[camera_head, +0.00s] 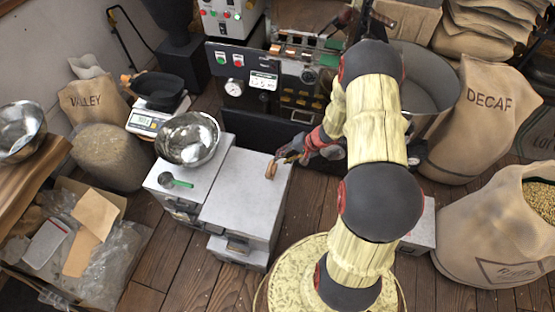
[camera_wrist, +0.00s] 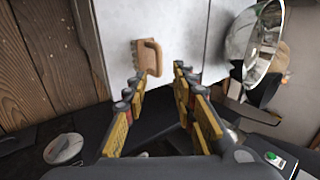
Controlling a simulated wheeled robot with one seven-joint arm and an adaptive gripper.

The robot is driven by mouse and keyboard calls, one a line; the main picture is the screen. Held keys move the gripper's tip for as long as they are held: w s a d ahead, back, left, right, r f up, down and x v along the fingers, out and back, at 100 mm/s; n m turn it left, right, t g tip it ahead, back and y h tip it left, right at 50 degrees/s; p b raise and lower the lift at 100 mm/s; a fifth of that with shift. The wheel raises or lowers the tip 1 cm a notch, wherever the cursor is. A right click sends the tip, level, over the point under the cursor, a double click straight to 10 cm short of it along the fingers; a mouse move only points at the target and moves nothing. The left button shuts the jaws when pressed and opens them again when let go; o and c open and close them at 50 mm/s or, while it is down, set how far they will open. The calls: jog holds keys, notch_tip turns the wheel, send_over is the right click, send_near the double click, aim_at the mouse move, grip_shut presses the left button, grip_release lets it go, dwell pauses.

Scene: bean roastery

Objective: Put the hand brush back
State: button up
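The hand brush (camera_wrist: 150,58), a small tan wooden block with a looped handle and darker bristles along one side, lies on the pale grey top of a low cabinet (camera_wrist: 180,25). In the head view the brush (camera_head: 271,170) is near the cabinet top's right edge. My gripper (camera_wrist: 158,80) is open and empty in the wrist view, its two yellow-and-black fingers apart, with the brush just beyond the left fingertip. In the head view my gripper (camera_head: 282,156) is close beside the brush, partly hidden by my arm.
A steel bowl (camera_head: 188,139) and a green scoop (camera_head: 175,181) are on the cabinet's left part. The roaster's control panel (camera_head: 243,68) stands behind. A DECAF sack (camera_head: 484,120) is at right. The cabinet top in front of the brush is clear.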

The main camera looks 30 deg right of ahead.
jog(key=s+a+r+n, duration=0.15)
jog(key=a+r, duration=0.25)
jog(key=r, duration=0.6)
jog(key=s+a+r+n+g, duration=0.15)
jog(key=a+r, duration=0.25)
jog(key=r, duration=0.5)
jog(key=s+a+r+n, duration=0.1)
jog(key=a+r+n, duration=0.3)
jog(key=r, duration=0.6)
jog(key=s+a+r+n+t+h, duration=0.1)
jog(key=s+r+h, duration=0.1)
jog(key=s+r, duration=0.5)
jog(key=s+a+r+t+h, duration=0.1)
jog(key=s+a+r+h, duration=0.1)
jog(key=s+r, duration=0.5)
jog(key=s+h, duration=0.1)
jog(key=s, duration=0.4)
jog(key=shift+a+r+n, duration=0.15)
jog(key=shift+a+n, duration=0.05)
jog(key=shift+n, duration=0.2)
